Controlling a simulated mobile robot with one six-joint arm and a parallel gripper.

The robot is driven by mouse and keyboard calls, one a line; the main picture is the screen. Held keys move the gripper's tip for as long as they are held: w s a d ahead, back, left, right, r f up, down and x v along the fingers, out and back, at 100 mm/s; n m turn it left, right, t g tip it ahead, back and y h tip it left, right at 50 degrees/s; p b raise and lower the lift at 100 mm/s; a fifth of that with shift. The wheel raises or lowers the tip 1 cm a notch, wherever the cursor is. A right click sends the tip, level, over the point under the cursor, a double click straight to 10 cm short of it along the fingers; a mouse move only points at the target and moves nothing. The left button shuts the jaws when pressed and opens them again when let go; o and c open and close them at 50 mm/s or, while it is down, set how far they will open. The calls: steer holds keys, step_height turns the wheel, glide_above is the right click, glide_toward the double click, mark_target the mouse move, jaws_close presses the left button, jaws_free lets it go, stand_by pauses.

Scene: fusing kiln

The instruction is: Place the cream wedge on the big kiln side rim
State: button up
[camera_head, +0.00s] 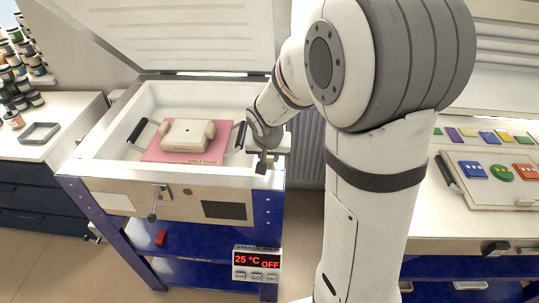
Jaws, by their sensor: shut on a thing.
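An open kiln (85,168) with white walls and a blue stand is at the left of the head view. Its right side rim (238,174) is pale and lies under my gripper. My gripper (262,157) points down just at that rim, near the kiln's front right corner. It is shut on a small pale piece, apparently the cream wedge, mostly hidden by the fingers and hard to tell from the pale rim. I cannot tell whether the piece touches the rim.
Inside the kiln, a pink shelf (160,154) with dark side handles bears a cream block (186,133). The lid (185,35) is raised. A display (257,264) reads 25 °C OFF. A bench with coloured pieces (502,172) is at right, a side table with jars (20,80) at left.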

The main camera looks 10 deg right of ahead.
steer(key=shift+s, duration=0.15)
steer(key=shift+f+b, duration=0.3)
steer(key=o, duration=0.9)
steer(key=shift+r, duration=0.1)
steer(key=shift+o, duration=0.2)
steer(key=shift+r+p, duration=0.35)
steer(key=shift+r, duration=0.15)
steer(key=v, duration=1.1)
steer(key=s+d+n+g+y, duration=0.1)
steer(key=s+n, duration=0.2)
steer(key=s, duration=1.4)
steer(key=shift+s+d+f+n, duration=0.2)
steer(key=shift+d+f+n, duration=0.1)
steer(key=shift+f, duration=0.15)
